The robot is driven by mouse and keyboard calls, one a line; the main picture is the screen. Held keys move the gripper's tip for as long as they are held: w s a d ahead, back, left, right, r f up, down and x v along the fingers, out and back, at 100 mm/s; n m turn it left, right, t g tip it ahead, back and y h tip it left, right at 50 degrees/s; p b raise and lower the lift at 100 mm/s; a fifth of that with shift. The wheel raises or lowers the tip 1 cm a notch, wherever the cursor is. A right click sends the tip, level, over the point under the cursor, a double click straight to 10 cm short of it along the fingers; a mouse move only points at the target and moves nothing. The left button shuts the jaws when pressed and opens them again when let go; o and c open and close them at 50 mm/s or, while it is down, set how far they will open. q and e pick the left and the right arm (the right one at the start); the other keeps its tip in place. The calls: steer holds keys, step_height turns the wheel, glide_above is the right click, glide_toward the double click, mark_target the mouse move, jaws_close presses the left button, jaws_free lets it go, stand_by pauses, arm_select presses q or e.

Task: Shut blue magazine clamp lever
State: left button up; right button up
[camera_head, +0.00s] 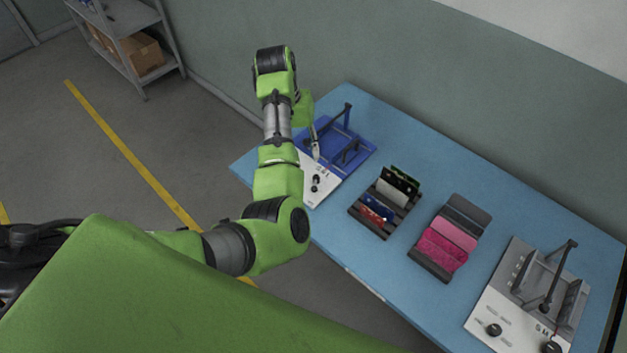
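The blue magazine fixture (370,150) stands at the far left end of the blue table, with a white control panel (325,172) on its near side. A dark clamp lever (346,116) stands raised at an angle over the blue plate, with its upper end at the back. My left gripper (314,151) points down over the left part of this fixture, beside the lever. My arm covers part of the fixture. The fingers are too small and hidden to tell whether they are open or shut, or touch anything. My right gripper does not show.
On the blue table (455,185), a dark rack (366,222) holds several cards or phone-like pieces. Another rack (429,266) holds pink and grey ones. A grey fixture (507,283) with dark levers stands at the right. The wall is behind; a shelf (124,22) stands at upper left.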

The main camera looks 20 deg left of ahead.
mark_target(315, 185)
arm_select(q)
steer(key=f, duration=0.4)
steer(key=d+f+p, duration=0.1)
steer(key=f, duration=0.4)
steer(key=d+f, duration=0.1)
steer(key=f, duration=0.3)
steer(key=shift+w+d+f, duration=0.15)
steer(key=shift+w+d, duration=0.05)
steer(key=shift+w, duration=0.15)
jaws_close()
